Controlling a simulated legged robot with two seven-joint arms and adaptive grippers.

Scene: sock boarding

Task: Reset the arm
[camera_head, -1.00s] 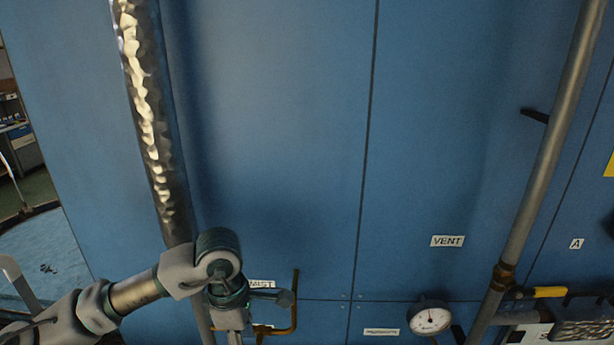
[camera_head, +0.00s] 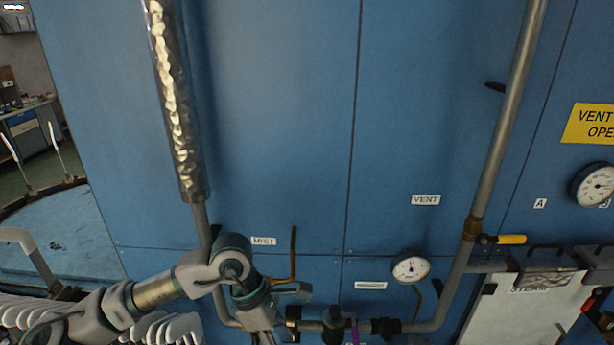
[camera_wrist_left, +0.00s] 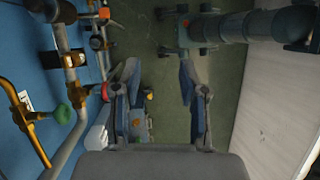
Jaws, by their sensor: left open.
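My left arm (camera_head: 155,290) comes in from the lower left of the head view, in front of the blue panel wall. Its wrist (camera_head: 240,275) is bent downward beside the label marked MIST, and the fingers are below the picture edge. In the left wrist view my left gripper (camera_wrist_left: 160,72) has its two fingers spread apart with nothing between them. Grey-green floor shows beyond the fingers.
Pipes and valves (camera_wrist_left: 78,95) run along the blue wall close left of the gripper. A gauge (camera_head: 411,267), a vertical pipe (camera_head: 505,120) and a yellow-handled valve (camera_head: 511,239) are to the right. White ribbed shapes (camera_head: 160,328) lie below the arm.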

